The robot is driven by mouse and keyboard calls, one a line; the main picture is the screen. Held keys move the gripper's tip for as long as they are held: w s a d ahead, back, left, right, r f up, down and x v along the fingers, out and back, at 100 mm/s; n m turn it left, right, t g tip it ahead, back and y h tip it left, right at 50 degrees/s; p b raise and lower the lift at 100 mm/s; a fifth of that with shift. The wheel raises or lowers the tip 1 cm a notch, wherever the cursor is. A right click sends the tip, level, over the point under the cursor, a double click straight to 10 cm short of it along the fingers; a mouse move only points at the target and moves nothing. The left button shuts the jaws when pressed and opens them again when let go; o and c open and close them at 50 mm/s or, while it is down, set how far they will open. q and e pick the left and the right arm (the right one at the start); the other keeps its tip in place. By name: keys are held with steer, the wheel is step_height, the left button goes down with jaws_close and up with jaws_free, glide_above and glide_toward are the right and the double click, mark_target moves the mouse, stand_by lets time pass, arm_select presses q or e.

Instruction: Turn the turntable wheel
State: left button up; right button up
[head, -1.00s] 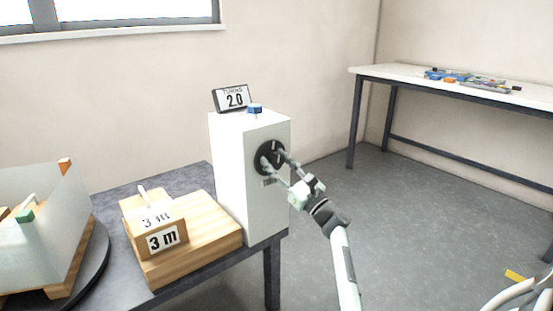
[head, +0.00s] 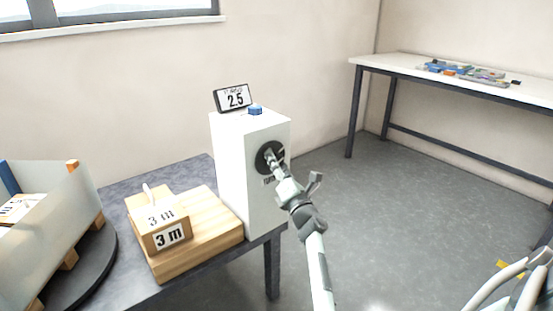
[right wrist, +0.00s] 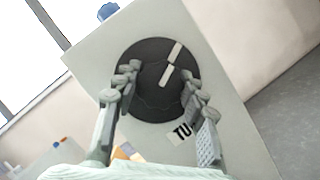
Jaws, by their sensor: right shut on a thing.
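The black wheel (head: 270,157) sits on the side face of a tall white box (head: 240,175). My right gripper (head: 277,168) is at the wheel, shut on it. In the right wrist view the fingers of my right gripper (right wrist: 155,105) lie at either side of the dark wheel (right wrist: 150,70), which carries a pale tilted line. The round dark turntable (head: 95,265) at the left bears a translucent wrapped load (head: 60,225).
A blue button (head: 255,109) tops the box. A white table (head: 400,65) with small items stands at the back right. The floor between is clear.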

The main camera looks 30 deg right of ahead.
steer(key=m+g, duration=0.1)
steer(key=m, duration=0.2)
steer(key=m+g+h, duration=0.1)
steer(key=m, duration=0.3)
steer(key=shift+r+g, duration=0.1)
steer(key=shift+g, duration=0.2)
steer(key=m+g, duration=0.1)
steer(key=m, duration=0.2)
steer(key=m+g, duration=0.1)
steer(key=m, duration=0.2)
steer(key=shift+d+y, duration=0.1)
steer(key=shift+y, duration=0.2)
steer(key=shift+m, duration=0.3)
steer(key=o, duration=1.2)
steer(key=v, duration=1.2)
steer(key=shift+r, duration=0.15)
